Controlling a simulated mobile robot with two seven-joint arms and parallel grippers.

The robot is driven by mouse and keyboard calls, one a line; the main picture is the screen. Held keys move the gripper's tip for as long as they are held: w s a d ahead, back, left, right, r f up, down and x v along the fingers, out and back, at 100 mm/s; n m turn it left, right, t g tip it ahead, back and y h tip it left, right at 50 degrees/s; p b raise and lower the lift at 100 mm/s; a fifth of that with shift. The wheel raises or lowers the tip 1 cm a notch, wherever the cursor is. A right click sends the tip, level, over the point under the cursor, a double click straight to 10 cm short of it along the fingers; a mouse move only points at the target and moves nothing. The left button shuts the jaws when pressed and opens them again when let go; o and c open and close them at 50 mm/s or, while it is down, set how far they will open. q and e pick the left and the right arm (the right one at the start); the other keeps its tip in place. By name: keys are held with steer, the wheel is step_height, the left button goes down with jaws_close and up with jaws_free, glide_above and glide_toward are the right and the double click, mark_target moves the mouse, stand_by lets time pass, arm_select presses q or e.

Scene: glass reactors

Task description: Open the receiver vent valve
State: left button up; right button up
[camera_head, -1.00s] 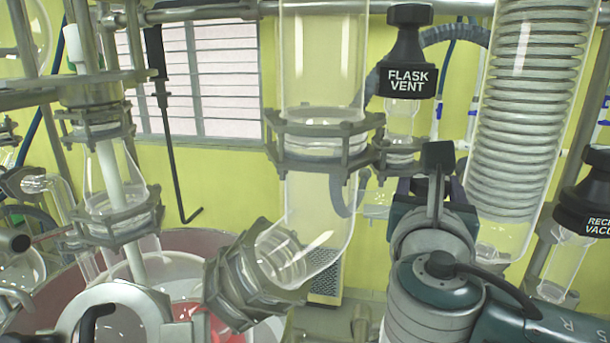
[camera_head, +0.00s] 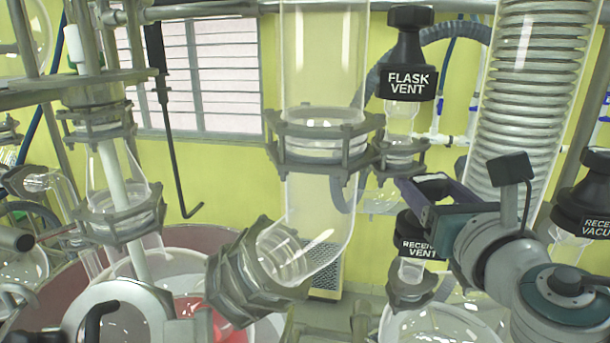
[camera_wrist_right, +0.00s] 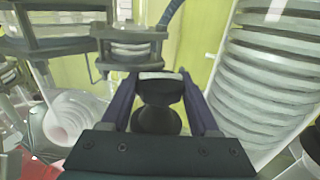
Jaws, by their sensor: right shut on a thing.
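The receiver vent valve (camera_head: 414,248) has a black cap with white lettering, partly hidden by my gripper. It sits on a short glass neck above a round glass vessel at the lower right of the head view. My right gripper (camera_head: 424,183) reaches in from the right at the top of this cap. In the right wrist view, the black knob (camera_wrist_right: 158,118) stands between the two purple fingers of my right gripper (camera_wrist_right: 157,80), which are shut on it. How far the valve is open cannot be told. My left gripper is not in view.
The flask vent valve (camera_head: 407,70) stands above and close to my right gripper. A coiled glass condenser (camera_head: 525,90) rises just behind it. Another black-capped valve (camera_head: 585,200), labelled as receiver vacuum, is at the right edge. A wide glass tube (camera_head: 322,60) and metal clamps stand left.

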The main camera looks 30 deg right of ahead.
steer(key=n+y+b, duration=0.1)
steer(key=y, duration=0.1)
steer(key=shift+f+n+t+y, duration=0.1)
steer(key=shift+n+t+y, duration=0.2)
steer(key=shift+n+t, duration=0.1)
steer(key=shift+n+y+b, duration=0.4)
steer(key=shift+y+b, duration=0.1)
steer(key=shift+y, duration=0.1)
steer(key=o, duration=1.1)
steer(key=s, duration=0.3)
steer(key=s+a+p, duration=0.1)
steer(key=s, duration=0.2)
steer(key=s+p, duration=0.1)
steer(key=s, duration=0.3)
steer(key=shift+a, duration=0.35)
steer(key=shift+w, duration=0.1)
